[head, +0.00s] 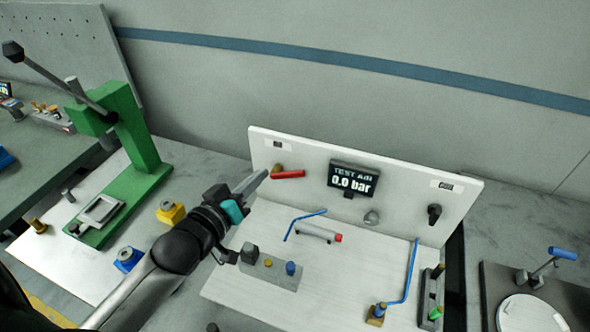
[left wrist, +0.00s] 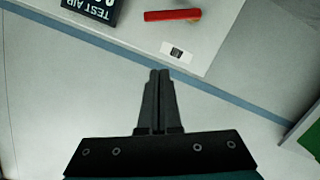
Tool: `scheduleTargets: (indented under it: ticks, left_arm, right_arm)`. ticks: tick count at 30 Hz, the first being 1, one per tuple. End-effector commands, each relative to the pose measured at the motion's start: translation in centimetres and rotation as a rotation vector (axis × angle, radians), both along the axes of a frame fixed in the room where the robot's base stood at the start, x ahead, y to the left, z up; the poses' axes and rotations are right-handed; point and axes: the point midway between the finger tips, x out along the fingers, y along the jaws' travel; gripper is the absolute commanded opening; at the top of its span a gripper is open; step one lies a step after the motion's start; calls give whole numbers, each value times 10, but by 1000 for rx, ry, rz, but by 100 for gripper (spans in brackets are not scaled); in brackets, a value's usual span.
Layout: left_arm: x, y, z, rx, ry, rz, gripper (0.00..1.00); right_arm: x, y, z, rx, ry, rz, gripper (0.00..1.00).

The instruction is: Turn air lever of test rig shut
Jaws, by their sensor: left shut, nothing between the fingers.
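The air lever (head: 290,174) is a red handle on a brass-coloured valve at the upper left of the white test rig panel (head: 310,152). The handle lies roughly level, pointing right toward the display. In the left wrist view the red lever (left wrist: 172,15) is at the top, beyond the fingertips. The rig's display (head: 353,180) reads "TEST AIR 0.0 bar". My left gripper (head: 256,181) is shut and empty, just left of the valve; its fingers appear apart from the handle. It also shows shut in the left wrist view (left wrist: 159,75). My right gripper is out of view.
A green press (head: 125,170) with a long lever stands left. On the rig are a grey cylinder with a red end (head: 317,232), blue tubes (head: 412,270) and a black knob (head: 434,213).

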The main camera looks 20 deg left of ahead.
Motion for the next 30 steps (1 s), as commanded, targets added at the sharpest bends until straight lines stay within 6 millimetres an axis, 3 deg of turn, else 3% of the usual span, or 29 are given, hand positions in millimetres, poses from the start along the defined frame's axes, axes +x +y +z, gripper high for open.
scheduleTargets:
  ticks: [3, 8, 30]
  left_arm:
    - [-13, 12, 2, 26, 41, 13, 0]
    - [-12, 15, 0, 30, 54, 18, 0]
    - [80, 10, -20, 31, 50, 17, 0]
  right_arm:
    - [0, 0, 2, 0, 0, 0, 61]
    - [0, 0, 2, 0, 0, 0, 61]
    - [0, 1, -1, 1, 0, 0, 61]
